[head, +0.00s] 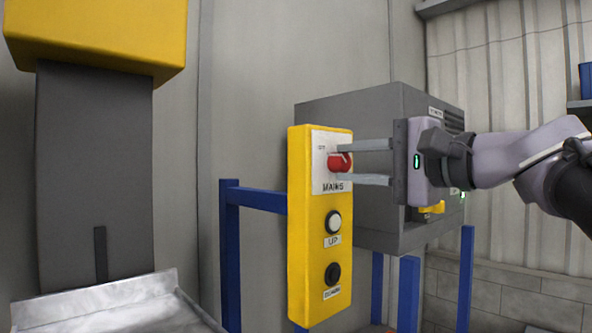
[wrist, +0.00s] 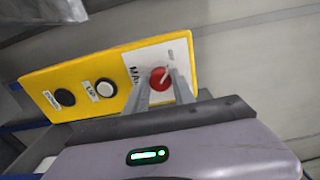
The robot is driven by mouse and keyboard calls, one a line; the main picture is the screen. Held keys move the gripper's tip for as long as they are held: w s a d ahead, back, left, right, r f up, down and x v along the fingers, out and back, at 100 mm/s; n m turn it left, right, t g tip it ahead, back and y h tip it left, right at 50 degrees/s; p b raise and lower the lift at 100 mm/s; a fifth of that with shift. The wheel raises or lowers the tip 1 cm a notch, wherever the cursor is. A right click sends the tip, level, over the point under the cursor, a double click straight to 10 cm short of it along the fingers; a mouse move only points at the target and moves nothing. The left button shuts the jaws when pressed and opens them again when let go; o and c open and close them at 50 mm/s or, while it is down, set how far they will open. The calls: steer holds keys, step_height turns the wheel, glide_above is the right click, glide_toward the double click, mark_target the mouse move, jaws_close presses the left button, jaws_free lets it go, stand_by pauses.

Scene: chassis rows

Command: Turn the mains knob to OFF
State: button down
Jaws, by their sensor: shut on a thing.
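The red mains knob (head: 338,162) sits on a white plate (head: 323,180) marked MAINS at the top of a yellow control panel (head: 300,250). My gripper (head: 345,164) reaches in from the right, with its two fingers at the knob. In the wrist view the red knob (wrist: 160,79) shows between the fingertips, with a pale pointer line on it, and my gripper (wrist: 162,82) is shut on it. The OFF mark on the plate is small, near the upper left of the knob in the head view. The fingers partly hide the knob, and its exact setting is hard to read.
Below the knob are a white UP button (head: 333,222) and a black button (head: 332,273). A grey cabinet (head: 375,130) on a blue frame (head: 408,290) stands behind the panel. A grey column with a yellow top (head: 100,35) and a metal tray (head: 110,305) are at left.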

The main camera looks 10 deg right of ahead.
stand_by(0.5)
steer(key=c, duration=1.1)
jaws_free()
steer(key=shift+o, duration=0.2)
steer(key=b+v, duration=0.1)
steer(key=v, duration=1.6)
steer(key=shift+s, duration=0.2)
steer(key=shift+d, duration=0.1)
